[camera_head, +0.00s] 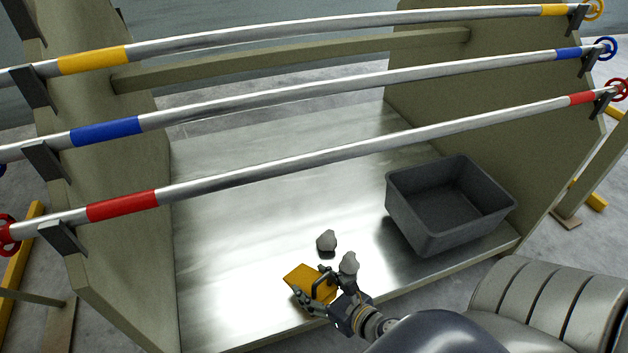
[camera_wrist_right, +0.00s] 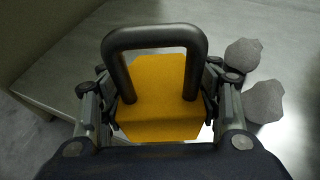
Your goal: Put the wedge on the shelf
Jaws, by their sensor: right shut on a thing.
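The wedge (camera_head: 305,279) is a yellow-orange block with a dark loop handle, low in the middle of the head view, at the front part of the metal shelf (camera_head: 240,220). In the right wrist view the wedge (camera_wrist_right: 160,110) lies between the fingers, with its black handle (camera_wrist_right: 155,37) arching up. My right gripper (camera_head: 317,293) is shut on the wedge, and its fingers hide part of it. I cannot tell whether the wedge touches the metal surface. My left gripper is not in view.
Two grey lumps (camera_head: 327,241) (camera_head: 348,263) lie close beside the wedge. An empty dark grey bin (camera_head: 425,232) stands to the right. Three bars with yellow, blue and red bands (camera_head: 122,205) cross above the surface between side panels (camera_head: 110,200). The surface's left and back are clear.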

